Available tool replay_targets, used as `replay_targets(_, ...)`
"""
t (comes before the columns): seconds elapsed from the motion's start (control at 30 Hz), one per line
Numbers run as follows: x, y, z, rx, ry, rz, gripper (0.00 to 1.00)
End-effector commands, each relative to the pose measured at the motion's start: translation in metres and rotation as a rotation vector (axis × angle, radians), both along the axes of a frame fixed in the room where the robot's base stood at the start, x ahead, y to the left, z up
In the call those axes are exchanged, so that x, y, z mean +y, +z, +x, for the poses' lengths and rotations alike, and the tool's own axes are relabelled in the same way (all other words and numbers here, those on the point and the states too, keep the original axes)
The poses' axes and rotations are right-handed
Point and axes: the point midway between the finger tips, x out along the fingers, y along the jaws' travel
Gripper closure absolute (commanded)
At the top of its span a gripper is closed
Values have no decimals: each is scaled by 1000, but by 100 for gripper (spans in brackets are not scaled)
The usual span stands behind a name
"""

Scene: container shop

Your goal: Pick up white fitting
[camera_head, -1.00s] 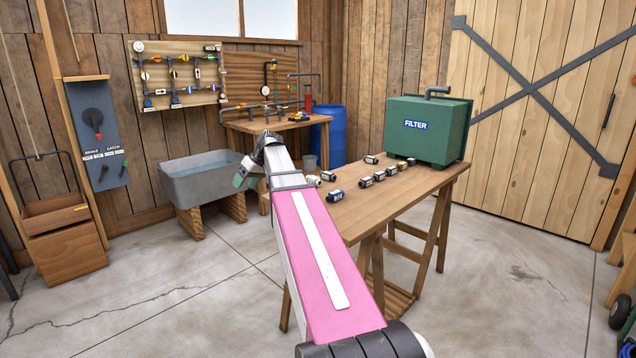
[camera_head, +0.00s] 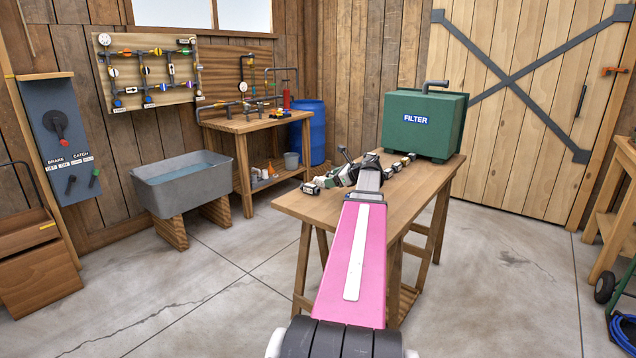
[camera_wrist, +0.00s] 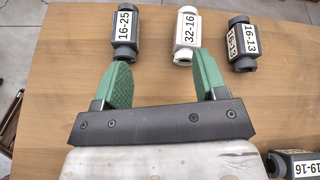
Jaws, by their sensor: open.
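The white fitting (camera_wrist: 187,36), labelled 32-16, lies on the wooden table in the wrist view. Its ends and body are white. My gripper (camera_wrist: 162,72) has its two green fingers spread, with nothing between them. The white fitting is beyond the fingertips, closer to the right finger and apart from the jaws. In the head view my wrist and the end of my arm cover part of the row of fittings, and I cannot pick out the white one for sure there.
Grey fitting 16-25 (camera_wrist: 124,35) lies left of the white one, and grey fitting 16-13 (camera_wrist: 242,45) close on its right. Another, 19-16 (camera_wrist: 295,165), is at lower right. The green FILTER box (camera_head: 425,122) stands at the back of the table (camera_head: 296,205).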

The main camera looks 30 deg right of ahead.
Motion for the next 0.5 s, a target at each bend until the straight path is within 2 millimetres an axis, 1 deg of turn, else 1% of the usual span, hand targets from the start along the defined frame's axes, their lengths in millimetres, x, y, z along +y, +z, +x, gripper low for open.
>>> replay_targets(0.03,-13,-2,-8,10,-53,60,34)
replay_targets(0.1,-25,-2,-15,21,-108,130,34)
replay_targets(0.2,-36,-3,-21,31,-157,193,34)
replay_targets(0.27,-39,-4,-22,33,-173,214,34)
replay_targets(0.37,-40,-6,-19,35,-182,229,34)
replay_targets(0.5,-35,-12,-4,36,-179,229,34)
